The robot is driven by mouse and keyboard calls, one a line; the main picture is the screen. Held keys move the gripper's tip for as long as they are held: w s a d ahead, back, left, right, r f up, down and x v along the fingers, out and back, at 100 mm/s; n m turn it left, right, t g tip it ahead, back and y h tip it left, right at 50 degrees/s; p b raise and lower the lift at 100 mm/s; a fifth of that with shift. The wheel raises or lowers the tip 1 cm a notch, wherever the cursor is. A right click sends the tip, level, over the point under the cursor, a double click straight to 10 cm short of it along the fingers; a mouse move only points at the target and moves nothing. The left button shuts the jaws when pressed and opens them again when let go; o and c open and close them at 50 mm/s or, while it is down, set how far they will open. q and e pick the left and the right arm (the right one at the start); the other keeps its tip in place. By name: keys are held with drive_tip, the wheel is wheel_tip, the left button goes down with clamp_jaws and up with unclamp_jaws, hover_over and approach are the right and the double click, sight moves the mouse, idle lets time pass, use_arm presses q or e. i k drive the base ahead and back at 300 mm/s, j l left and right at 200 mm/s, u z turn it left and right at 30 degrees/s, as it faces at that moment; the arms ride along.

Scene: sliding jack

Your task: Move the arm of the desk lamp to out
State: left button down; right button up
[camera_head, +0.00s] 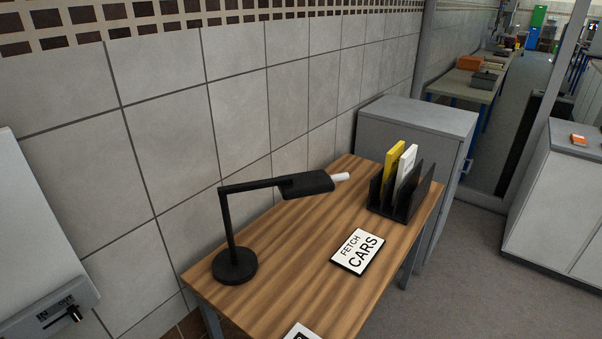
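The black desk lamp stands on the wooden desk near its left end, close to the tiled wall. Its round base (235,266) sits flat on the top, and a thin post (228,220) rises from it with a slight tilt. The lamp's arm (252,186) runs from the top of the post to the right, roughly level. Nothing touches the lamp. Neither of my grippers is in view.
A grey cabinet (420,115) stands behind. A white panel (35,240) marked IN and OUT, with a black knob (72,313), is at left.

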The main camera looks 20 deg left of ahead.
sight(309, 183)
drive_tip(key=i+l+u, duration=0.1)
drive_tip(key=u, duration=0.6)
drive_tip(key=i+l+u, duration=0.15)
drive_tip(key=l+u, duration=0.15)
drive_tip(key=i+l+u, duration=0.1)
drive_tip(key=l+u, duration=0.2)
drive_tip(key=l, duration=0.25)
drive_tip(key=l+u, duration=0.3)
drive_tip(key=i+l, duration=0.05)
drive_tip(key=l, duration=0.1)
